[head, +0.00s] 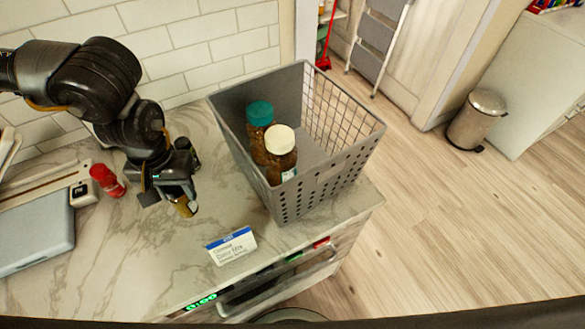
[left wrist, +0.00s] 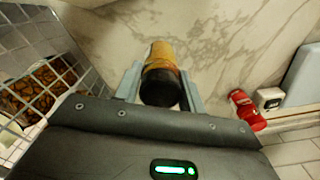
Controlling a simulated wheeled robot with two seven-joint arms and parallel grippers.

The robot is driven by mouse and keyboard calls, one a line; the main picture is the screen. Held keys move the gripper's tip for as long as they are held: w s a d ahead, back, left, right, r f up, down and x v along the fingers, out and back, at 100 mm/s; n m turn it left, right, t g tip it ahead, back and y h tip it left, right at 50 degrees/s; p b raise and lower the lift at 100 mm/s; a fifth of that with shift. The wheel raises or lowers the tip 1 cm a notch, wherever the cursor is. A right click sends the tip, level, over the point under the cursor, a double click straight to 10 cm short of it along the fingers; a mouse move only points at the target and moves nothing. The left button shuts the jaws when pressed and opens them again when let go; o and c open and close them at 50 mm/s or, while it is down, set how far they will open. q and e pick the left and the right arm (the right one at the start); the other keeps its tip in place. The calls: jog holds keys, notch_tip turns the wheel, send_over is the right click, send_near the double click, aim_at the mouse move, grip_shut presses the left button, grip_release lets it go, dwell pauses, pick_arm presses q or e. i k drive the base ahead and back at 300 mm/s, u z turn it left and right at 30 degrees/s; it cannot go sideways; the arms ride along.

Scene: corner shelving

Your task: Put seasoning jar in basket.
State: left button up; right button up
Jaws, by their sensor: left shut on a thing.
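My left gripper (head: 176,192) is over the marble counter, left of the basket. It is shut on a small yellow-brown seasoning jar (head: 185,208), whose lower part shows below the fingers. In the left wrist view the jar (left wrist: 161,66) sits between the two fingers (left wrist: 160,88), with its black lid towards the camera. I cannot tell whether the jar touches the counter. The grey basket (head: 318,193) stands on the counter to the right; its mesh side also shows in the left wrist view (left wrist: 36,42). My right gripper is not in view.
In the basket stand a teal-lidded jar (head: 260,128) and a white-lidded jar (head: 281,157); its right part is free. A small card sign (head: 232,247) stands near the counter's front edge. A red jar (head: 107,180) and a grey-blue scale (head: 35,235) are at the left.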

aim_at(305, 163)
jog(key=u, duration=1.05)
jog(key=k, duration=0.8)
jog(key=z, duration=1.45)
